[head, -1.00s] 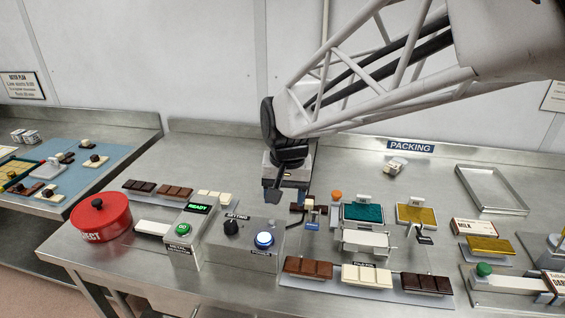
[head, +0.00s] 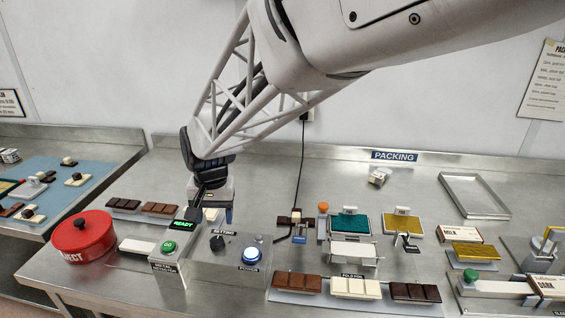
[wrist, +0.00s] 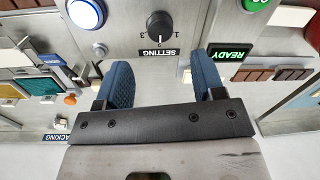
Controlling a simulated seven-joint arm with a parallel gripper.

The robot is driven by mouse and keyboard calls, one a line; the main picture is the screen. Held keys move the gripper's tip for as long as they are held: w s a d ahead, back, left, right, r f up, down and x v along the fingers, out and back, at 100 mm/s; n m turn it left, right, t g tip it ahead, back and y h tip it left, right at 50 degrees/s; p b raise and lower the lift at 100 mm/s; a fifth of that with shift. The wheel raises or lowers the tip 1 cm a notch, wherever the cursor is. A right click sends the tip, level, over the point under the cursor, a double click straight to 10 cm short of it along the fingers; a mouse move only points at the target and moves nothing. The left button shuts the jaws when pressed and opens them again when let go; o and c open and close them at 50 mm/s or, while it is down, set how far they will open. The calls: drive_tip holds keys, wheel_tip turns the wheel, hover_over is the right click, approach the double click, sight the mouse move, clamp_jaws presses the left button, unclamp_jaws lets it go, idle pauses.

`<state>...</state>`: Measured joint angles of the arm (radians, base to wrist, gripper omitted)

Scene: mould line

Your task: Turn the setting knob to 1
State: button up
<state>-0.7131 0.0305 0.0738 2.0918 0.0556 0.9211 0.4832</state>
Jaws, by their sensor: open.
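The setting knob (head: 217,242) is a small black dial on a grey machine box. In the wrist view the knob (wrist: 160,25) appears upside down, with the SETTING label and a 1 and a 3 on either side. My gripper (head: 212,212) hangs just behind and above the knob, pointing down. In the wrist view the two blue fingers of my gripper (wrist: 164,72) are spread apart with nothing between them, and the knob lies beyond their tips, untouched.
The lit blue-white button (head: 253,254) sits right of the knob. The green GO button (head: 169,246) and READY display (head: 184,225) stand to its left. A red reject pot (head: 83,238) is at far left.

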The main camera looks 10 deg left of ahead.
sight(217, 240)
drive_tip(key=shift+f, duration=0.15)
drive_tip(key=shift+a+f, duration=0.2)
drive_tip(key=shift+f, duration=3.55)
drive_tip(key=shift+c, duration=0.4)
drive_tip(key=c, duration=0.9)
drive_tip(key=shift+o, duration=0.2)
